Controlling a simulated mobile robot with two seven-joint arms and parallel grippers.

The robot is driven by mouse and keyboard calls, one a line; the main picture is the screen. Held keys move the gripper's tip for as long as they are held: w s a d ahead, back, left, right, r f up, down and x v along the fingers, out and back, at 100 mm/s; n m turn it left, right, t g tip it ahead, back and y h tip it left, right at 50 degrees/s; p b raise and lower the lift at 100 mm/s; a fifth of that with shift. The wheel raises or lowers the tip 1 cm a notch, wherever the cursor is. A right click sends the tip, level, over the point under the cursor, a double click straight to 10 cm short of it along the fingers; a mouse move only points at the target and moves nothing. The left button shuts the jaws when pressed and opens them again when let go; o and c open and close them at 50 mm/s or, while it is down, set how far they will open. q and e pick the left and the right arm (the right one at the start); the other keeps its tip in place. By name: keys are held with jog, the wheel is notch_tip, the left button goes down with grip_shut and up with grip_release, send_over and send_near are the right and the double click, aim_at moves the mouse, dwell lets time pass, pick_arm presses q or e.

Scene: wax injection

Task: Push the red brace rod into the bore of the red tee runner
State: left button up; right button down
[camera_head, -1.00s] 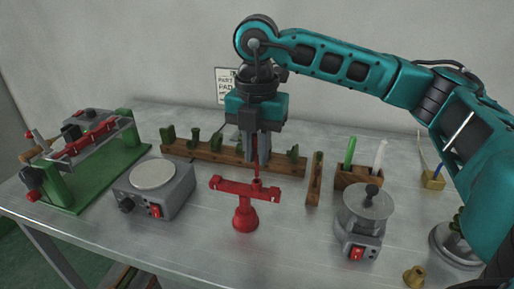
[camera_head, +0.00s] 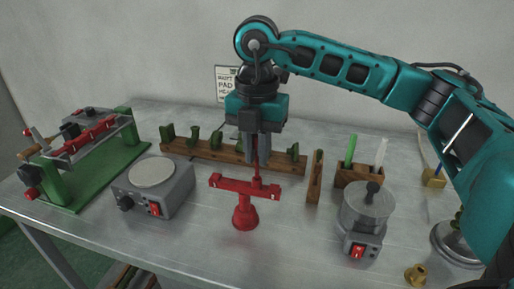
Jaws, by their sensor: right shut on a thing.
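The red tee runner (camera_head: 244,200) stands upright on the metal table, with a round flared foot and a crossbar on top. The red brace rod (camera_head: 256,172) is a thin upright rod under my right gripper. My right gripper (camera_head: 258,157) points straight down and is shut on the rod's upper part. The rod's lower end meets the right half of the crossbar. I cannot tell how deep it sits in the bore, which is hidden. My left gripper is not in view.
A wooden rack (camera_head: 230,158) with green pieces stands close behind. A hot plate (camera_head: 152,188) is to the left and a grey pot (camera_head: 368,207) to the right. A green-based machine (camera_head: 85,160) stands at far left. The table in front of the runner is clear.

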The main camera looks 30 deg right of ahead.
pick_arm(q)
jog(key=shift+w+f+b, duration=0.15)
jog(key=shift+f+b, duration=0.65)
jog(key=shift+b, duration=0.05)
pick_arm(e)
jog(key=shift+f, duration=1.15)
jog(key=c, duration=1)
grip_release()
notch_tip(320, 180, up, 4)
jog(key=shift+f, duration=0.2)
notch_tip(320, 180, up, 8)
jog(key=shift+r+p, duration=0.25)
jog(key=shift+p, duration=0.95)
jog(key=shift+r, duration=0.5)
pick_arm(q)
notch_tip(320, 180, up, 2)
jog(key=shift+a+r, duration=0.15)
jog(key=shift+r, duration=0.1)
